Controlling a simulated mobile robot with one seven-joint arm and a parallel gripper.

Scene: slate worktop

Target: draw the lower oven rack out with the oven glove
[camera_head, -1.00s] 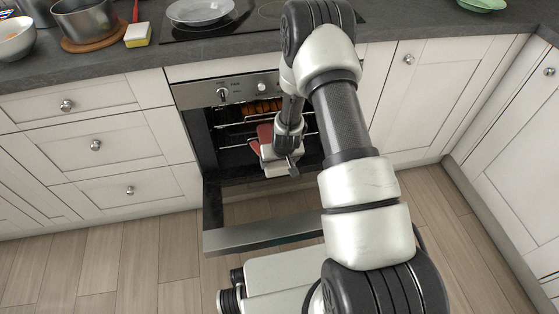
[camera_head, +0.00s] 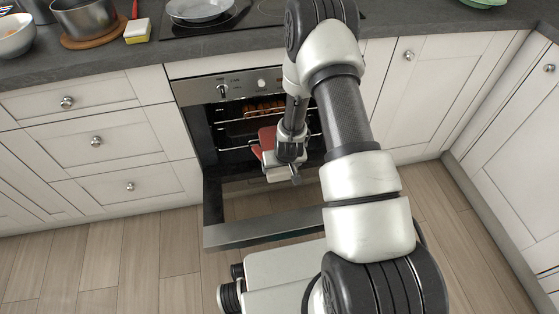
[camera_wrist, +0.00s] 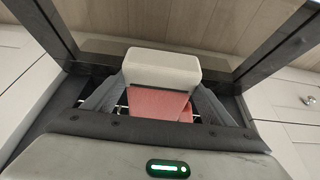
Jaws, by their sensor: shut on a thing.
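The oven stands open with its door (camera_head: 265,232) folded down. Inside, the lower rack (camera_head: 234,149) shows as thin wires and appears to be within the oven. The oven glove (camera_head: 267,138) is red with what looks like a cream cuff, and sits in front of the lower rack. My gripper (camera_head: 278,160) is at the oven mouth, shut on the glove. In the wrist view the glove (camera_wrist: 160,105) lies between my two grey fingers, with its cream end (camera_wrist: 162,68) beyond. Bits of wire show beside the fingers. Whether the glove grips the rack is hidden.
An upper rack (camera_head: 240,124) with browned food (camera_head: 264,108) is above the glove. White cabinets flank the oven. A pan (camera_head: 200,9), a pot (camera_head: 88,20) and a sponge (camera_head: 138,32) stand on the worktop. The floor left of the door is clear.

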